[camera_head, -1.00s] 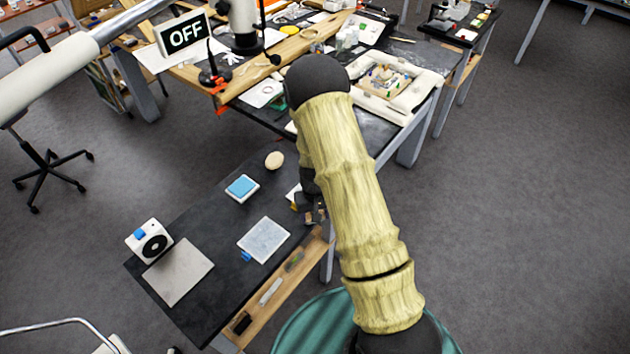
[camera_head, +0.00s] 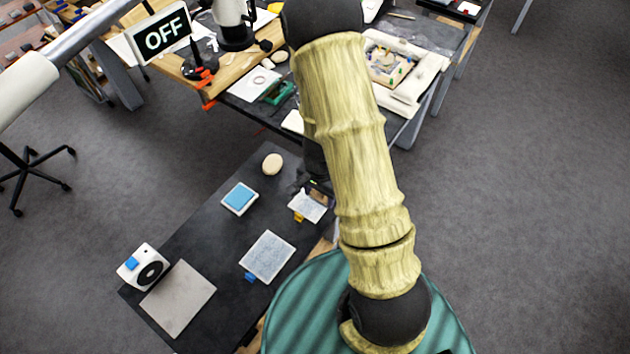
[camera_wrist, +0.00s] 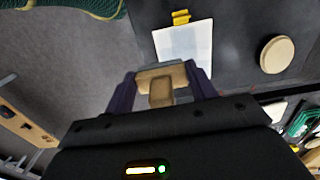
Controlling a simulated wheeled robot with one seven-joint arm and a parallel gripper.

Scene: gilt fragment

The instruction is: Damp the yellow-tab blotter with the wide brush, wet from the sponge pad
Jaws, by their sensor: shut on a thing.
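My gripper (camera_wrist: 160,76) is shut on a pale wooden brush (camera_wrist: 160,92), whose wide block lies crosswise between the fingers; its bristles are not clearly visible. In the head view my arm largely hides the gripper and brush. The yellow-tab blotter (camera_head: 311,206) lies on the dark table, its yellow tab at the near edge. It also shows just beyond the brush in the wrist view (camera_wrist: 185,42); I cannot tell whether they touch. The sponge pad (camera_head: 240,198), blue in a white tray, lies left of this blotter.
A blue-tab blotter (camera_head: 267,258), a grey sheet (camera_head: 178,298) and a white device with a blue button (camera_head: 142,266) lie nearer on the dark table (camera_head: 205,240). A round beige object (camera_head: 272,163) lies behind. An OFF sign (camera_head: 166,38) stands on the cluttered bench beyond.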

